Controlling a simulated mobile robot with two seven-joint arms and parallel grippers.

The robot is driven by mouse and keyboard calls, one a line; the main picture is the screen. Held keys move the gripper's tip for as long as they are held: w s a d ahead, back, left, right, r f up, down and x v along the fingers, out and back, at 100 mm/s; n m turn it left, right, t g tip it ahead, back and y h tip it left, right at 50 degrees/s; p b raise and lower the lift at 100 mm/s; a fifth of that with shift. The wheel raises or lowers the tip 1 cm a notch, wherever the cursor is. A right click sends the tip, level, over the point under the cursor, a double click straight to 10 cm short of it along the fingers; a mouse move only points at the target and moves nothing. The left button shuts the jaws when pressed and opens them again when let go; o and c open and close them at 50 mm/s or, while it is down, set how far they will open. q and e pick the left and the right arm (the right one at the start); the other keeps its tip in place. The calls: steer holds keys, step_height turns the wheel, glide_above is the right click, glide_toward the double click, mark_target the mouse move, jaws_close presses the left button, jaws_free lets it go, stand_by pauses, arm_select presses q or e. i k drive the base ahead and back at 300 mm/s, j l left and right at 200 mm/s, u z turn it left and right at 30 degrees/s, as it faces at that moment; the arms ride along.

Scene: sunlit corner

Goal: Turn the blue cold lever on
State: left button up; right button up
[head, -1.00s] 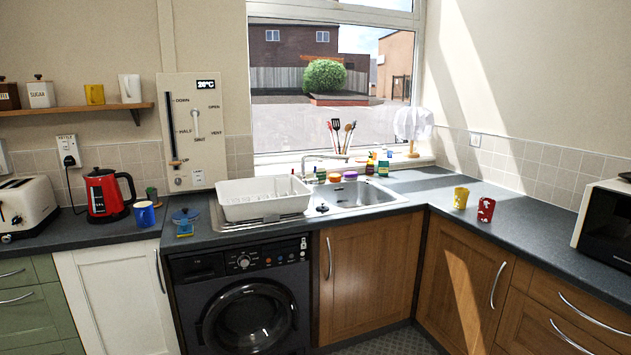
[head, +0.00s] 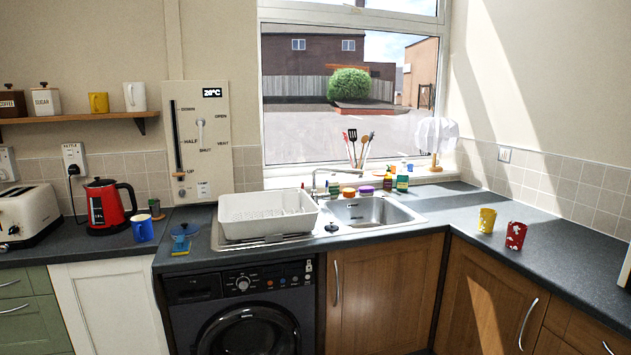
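The metal tap (head: 322,183) stands behind the sink, between the white dish rack and the bottles. Its spout shows, but its lower part is partly hidden. I cannot make out a blue cold lever on it at this size. The steel sink basin (head: 370,211) lies in front of the tap and to its right. Neither of my grippers is in view.
The white dish rack (head: 268,213) stands left of the basin. Bottles (head: 402,180) and a purple-lidded jar (head: 365,190) crowd behind it. A blue mug (head: 142,228) and red kettle (head: 108,205) stand left.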

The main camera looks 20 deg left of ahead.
mark_target(325, 196)
steer(key=i+l+u, duration=0.4)
steer(key=i+l, duration=0.2)
steer(key=i, duration=0.3)
steer(key=i+l+u, duration=0.35)
steer(key=i+l, duration=0.5)
